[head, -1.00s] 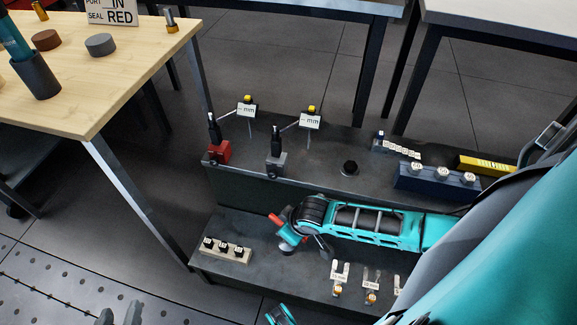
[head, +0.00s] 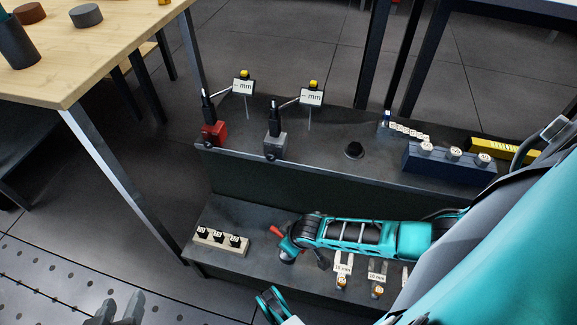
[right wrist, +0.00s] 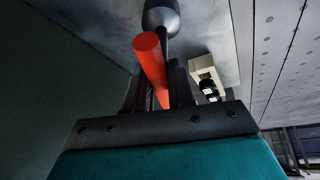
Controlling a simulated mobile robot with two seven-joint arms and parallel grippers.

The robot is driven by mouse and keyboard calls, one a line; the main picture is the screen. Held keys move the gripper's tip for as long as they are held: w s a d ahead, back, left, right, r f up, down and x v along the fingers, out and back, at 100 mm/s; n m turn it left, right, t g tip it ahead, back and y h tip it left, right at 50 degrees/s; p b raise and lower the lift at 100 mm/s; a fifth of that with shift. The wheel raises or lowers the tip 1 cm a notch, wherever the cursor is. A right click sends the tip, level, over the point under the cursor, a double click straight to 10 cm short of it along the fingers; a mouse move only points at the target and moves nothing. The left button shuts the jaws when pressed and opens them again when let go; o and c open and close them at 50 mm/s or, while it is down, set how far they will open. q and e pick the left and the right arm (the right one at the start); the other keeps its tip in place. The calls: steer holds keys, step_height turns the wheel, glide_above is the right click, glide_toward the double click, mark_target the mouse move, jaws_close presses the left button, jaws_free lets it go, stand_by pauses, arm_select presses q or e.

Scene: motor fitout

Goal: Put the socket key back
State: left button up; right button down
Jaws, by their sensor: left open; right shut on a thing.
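The socket key has a red bar handle (head: 276,232) that shows at the end of my right arm, over the lower step. In the right wrist view the red handle (right wrist: 152,62) stands between the fingers. A dark shaft and a silver rounded part lie beyond it. My right gripper (head: 290,243) is shut on the key; its fingers are small and partly hidden in the head view. Whether the key touches the step is unclear.
A pale block with black sockets (head: 221,241) lies left of the key. Labelled holders (head: 342,268) stand right. The upper step carries a red block (head: 213,134), a grey block (head: 275,146), a black knob (head: 354,150) and a blue block (head: 450,164). A wooden table (head: 80,55) stands left.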

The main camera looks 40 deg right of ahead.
steer(key=shift+r, duration=0.1)
steer(key=c, duration=1)
jaws_free()
